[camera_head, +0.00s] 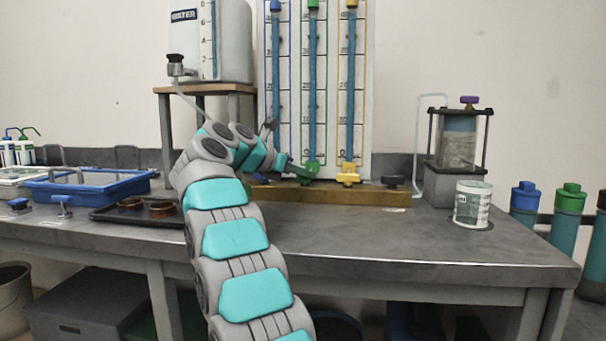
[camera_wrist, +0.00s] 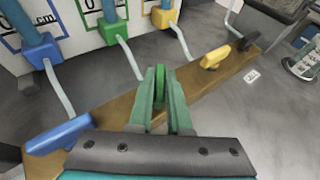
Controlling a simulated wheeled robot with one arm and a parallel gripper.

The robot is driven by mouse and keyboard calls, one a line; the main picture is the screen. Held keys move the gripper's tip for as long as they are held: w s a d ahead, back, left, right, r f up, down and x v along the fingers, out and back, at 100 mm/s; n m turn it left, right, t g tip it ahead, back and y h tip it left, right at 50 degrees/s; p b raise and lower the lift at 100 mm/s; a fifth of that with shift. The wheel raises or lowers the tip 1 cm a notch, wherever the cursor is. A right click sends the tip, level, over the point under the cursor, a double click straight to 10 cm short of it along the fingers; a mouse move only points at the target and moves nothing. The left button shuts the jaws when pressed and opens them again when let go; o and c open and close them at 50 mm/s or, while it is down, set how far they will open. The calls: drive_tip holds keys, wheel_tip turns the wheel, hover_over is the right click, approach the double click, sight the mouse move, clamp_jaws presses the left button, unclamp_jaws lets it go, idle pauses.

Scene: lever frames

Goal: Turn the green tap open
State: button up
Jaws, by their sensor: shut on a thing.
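The green tap's lever (camera_wrist: 160,76) sits between the two fingers of my gripper (camera_wrist: 160,98) in the wrist view. The fingers are shut on it, and they hide most of its lower part. In the head view, my gripper (camera_head: 298,172) reaches the wooden rail (camera_head: 330,194) at the foot of the green column (camera_head: 312,95). The lever is hard to separate from my fingers there. The blue tap lever (camera_wrist: 58,134) lies along the rail to the left. The yellow tap lever (camera_wrist: 215,57) lies along it to the right.
A black knob (camera_head: 393,182) stands at the rail's right end. A white tub (camera_head: 472,204) and a cylinder rig (camera_head: 458,145) stand further right. A blue tray (camera_head: 88,189) and a wooden stand (camera_head: 163,130) with a tank are left. The front right tabletop is clear.

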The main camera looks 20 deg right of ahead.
drive_tip(key=shift+a+f+n+t+b, duration=0.1)
drive_tip(key=shift+n+t+b, duration=0.2)
drive_tip(key=shift+b, duration=0.35)
clamp_jaws()
drive_tip(key=shift+s+f+n+t+y+b, duration=0.1)
drive_tip(key=shift+n+t+y+b, duration=0.2)
drive_tip(key=shift+n+t+b, duration=0.3)
drive_tip(key=shift+n+t+y+b, duration=0.4)
drive_tip(key=shift+n+t+b, duration=0.1)
drive_tip(key=shift+b, duration=0.1)
drive_tip(key=shift+s+r+n+t+y, duration=0.1)
drive_tip(key=shift+r+n+t+y, duration=0.1)
drive_tip(key=shift+n+t+y, duration=0.35)
drive_tip(key=shift+r+n+t+y, duration=0.15)
drive_tip(key=shift+n+t+y, duration=0.2)
drive_tip(key=shift+n+t, duration=0.25)
drive_tip(key=shift+d+n+t+y+p, duration=0.2)
drive_tip(key=shift+n+t+y+p, duration=0.55)
drive_tip(key=shift+n+y+p, duration=0.25)
drive_tip(key=shift+n, duration=0.25)
drive_tip(key=o, duration=0.7)
unclamp_jaws()
drive_tip(key=shift+f, duration=0.1)
drive_tip(key=shift+s, duration=0.1)
